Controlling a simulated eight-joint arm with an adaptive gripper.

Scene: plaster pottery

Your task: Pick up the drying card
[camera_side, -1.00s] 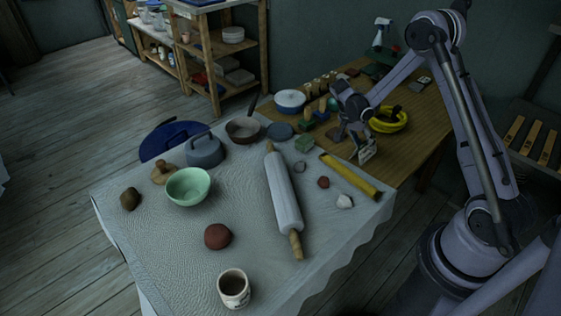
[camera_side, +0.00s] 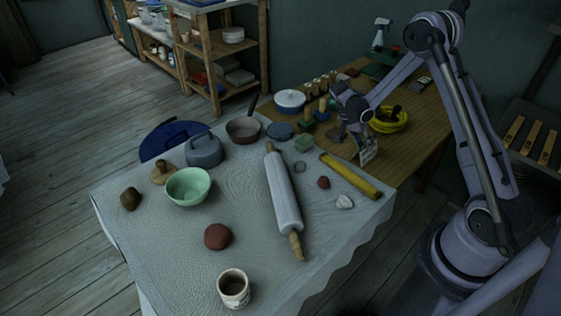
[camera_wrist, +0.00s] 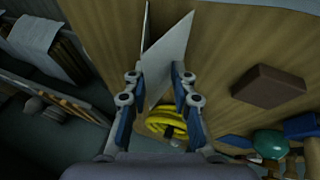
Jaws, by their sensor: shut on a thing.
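The drying card (camera_side: 369,149) is a thin pale sheet with a coloured pattern on the face seen in the side view. It stands upright at the wooden table's near edge, in my gripper (camera_side: 358,133). In the wrist view, the card (camera_wrist: 170,55) shows as pale, angled panels, apparently folded, reaching up past the fingertips. My gripper (camera_wrist: 158,82) is shut on it, a finger on each side. I cannot tell whether the card's lower edge touches the table.
A yellow coil (camera_side: 390,119) lies on the wooden table (camera_side: 420,135) beside my gripper. The wrist view shows a brown block (camera_wrist: 268,87) and a green ball (camera_wrist: 270,144). The cloth-covered table (camera_side: 150,235) holds a rolling pin (camera_side: 282,190), a yellow bar (camera_side: 350,176) and a green bowl (camera_side: 188,187).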

